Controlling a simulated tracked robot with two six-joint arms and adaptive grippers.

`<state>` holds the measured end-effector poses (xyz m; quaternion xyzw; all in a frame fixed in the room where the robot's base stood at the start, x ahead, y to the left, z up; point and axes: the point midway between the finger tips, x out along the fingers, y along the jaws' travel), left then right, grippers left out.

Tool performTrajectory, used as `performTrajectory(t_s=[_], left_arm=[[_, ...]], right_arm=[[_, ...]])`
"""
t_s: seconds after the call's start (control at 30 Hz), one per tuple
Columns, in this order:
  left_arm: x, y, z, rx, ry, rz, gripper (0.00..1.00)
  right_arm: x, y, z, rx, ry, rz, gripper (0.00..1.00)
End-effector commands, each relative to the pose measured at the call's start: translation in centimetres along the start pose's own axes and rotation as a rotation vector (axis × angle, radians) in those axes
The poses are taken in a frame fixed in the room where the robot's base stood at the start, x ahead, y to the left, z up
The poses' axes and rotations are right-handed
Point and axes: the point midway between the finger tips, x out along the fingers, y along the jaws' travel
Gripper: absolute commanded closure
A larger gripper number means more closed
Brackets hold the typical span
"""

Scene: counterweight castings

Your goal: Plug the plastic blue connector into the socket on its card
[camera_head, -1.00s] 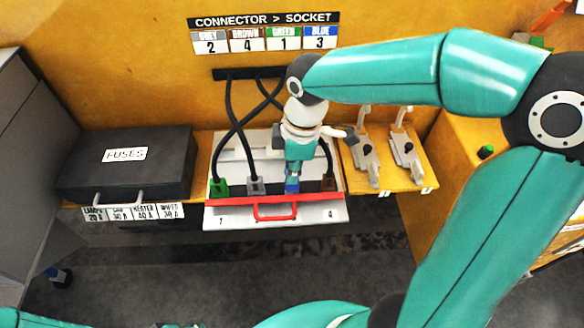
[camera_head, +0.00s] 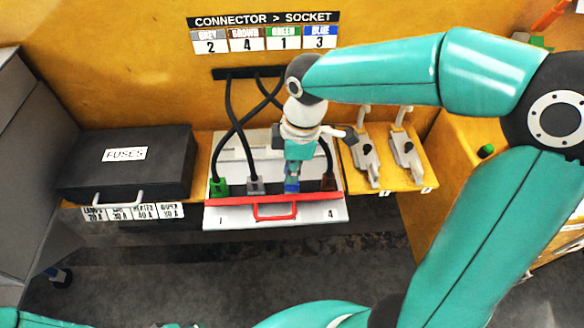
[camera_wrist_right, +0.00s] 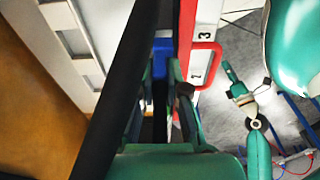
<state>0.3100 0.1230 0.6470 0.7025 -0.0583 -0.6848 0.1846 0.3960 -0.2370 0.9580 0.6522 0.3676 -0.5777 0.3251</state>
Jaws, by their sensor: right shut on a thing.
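The blue connector (camera_head: 292,187) is in the head view at the red front strip of the white panel (camera_head: 233,216), between the grey connector (camera_head: 256,188) and the brown connector (camera_head: 328,184). It also shows in the right wrist view (camera_wrist_right: 161,48). The card (camera_head: 264,33) on the wall pairs blue with 3. My right gripper (camera_head: 292,178) points down, shut on the blue connector. The socket under it is hidden, so I cannot tell how deep the connector sits. Of my left arm only teal parts show at the bottom; its jaw state is not readable.
The green connector (camera_head: 219,188) stands at the left end of the panel. Black cables (camera_head: 228,105) hang from a wall slot and cross. A black fuse case (camera_head: 125,165) lies to the left. Two grey levers (camera_head: 366,160) stand to the right. A red handle (camera_head: 275,212) sticks out in front.

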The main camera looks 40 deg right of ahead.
Motion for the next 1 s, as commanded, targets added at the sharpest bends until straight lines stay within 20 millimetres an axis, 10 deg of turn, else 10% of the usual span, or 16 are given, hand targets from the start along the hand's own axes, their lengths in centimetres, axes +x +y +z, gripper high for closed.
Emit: performTrajectory(t_s=[1.0], left_arm=[[2.0,-0.7,0.0,0.000,0.000,0.000,0.60]], right_arm=[[2.6,0.0,0.4,0.002,-0.001,0.000,1.00]])
